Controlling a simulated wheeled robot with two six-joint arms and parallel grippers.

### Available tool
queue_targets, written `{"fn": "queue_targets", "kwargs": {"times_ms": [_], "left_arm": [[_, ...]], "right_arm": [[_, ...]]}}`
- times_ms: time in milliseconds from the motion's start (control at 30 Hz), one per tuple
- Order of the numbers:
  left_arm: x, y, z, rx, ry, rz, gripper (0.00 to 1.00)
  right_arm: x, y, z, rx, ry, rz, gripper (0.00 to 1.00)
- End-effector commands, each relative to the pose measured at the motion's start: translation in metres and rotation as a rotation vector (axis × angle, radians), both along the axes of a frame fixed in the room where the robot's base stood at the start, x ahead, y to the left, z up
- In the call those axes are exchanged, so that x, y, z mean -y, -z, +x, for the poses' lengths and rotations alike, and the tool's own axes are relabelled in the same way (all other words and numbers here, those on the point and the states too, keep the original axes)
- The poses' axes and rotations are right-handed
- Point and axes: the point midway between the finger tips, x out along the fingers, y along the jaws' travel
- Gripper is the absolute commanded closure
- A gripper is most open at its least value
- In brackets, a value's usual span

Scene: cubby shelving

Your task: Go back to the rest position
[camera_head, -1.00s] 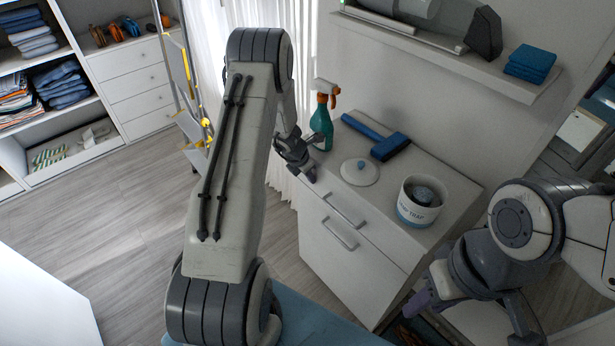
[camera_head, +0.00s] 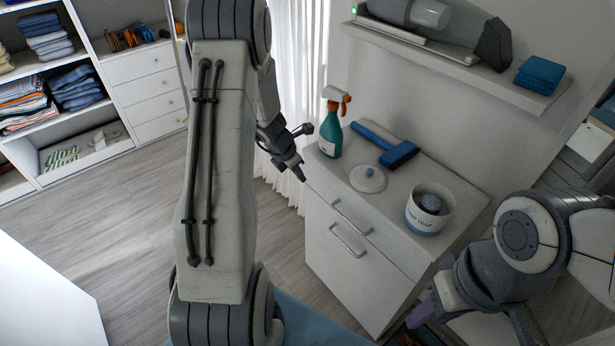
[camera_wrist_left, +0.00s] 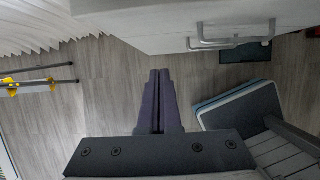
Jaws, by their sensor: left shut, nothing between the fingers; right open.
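My left gripper (camera_head: 298,172) hangs in the air in the head view, left of the white cabinet (camera_head: 335,270) and in front of the white curtain. In the left wrist view its two purple fingers (camera_wrist_left: 159,100) are closed together with nothing between them, over the wood floor. My right gripper (camera_head: 470,318) is at the lower right of the head view, in front of the cabinet; it is open, and its tips are partly cut off by the frame's bottom edge.
On the cabinet stand a green spray bottle (camera_head: 331,128), a blue tool (camera_head: 388,147), a white lid (camera_head: 368,178) and a white tub (camera_head: 428,212). A wall shelf (camera_head: 450,62) hangs above. Open floor (camera_head: 110,215) lies at left, before shelving with folded clothes.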

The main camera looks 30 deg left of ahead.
Motion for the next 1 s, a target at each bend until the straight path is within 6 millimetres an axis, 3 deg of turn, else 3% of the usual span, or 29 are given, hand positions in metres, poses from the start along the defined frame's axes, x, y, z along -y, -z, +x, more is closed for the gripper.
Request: {"fn": "queue_targets", "kwargs": {"times_ms": [233,333,467,567,667,800,900,1000], "left_arm": [[0.002,-0.006,-0.002,-0.001,0.006,0.001,1.0],[0.017,-0.013,0.001,0.009,0.087,0.014,1.0],[0.076,-0.043,0.002,0.047,0.403,0.066,1.0],[0.143,-0.073,-0.013,0.093,0.794,0.13,1.0],[0.207,-0.102,-0.046,0.149,1.229,0.203,1.0],[0.277,-0.137,-0.12,0.244,1.897,0.315,1.0],[0.302,-0.155,-0.18,0.317,2.37,0.398,1.0],[0.307,-0.165,-0.227,0.378,2.768,0.474,1.0]], "right_arm": [[0.0,-0.001,0.0,0.0,0.0,0.0,0.57],[0.0,-0.001,0.0,0.0,0.0,0.0,0.57],[0.0,-0.002,0.0,0.0,0.0,0.0,0.57],[0.0,-0.001,0.0,-0.001,0.0,-0.001,0.57],[0.0,-0.001,0.0,0.0,0.0,0.0,0.57],[0.0,-0.001,0.0,0.0,0.0,0.0,0.57],[0.0,-0.001,0.0,0.0,0.0,0.0,0.57],[0.0,-0.001,0.0,0.0,0.0,0.0,0.57]]}}
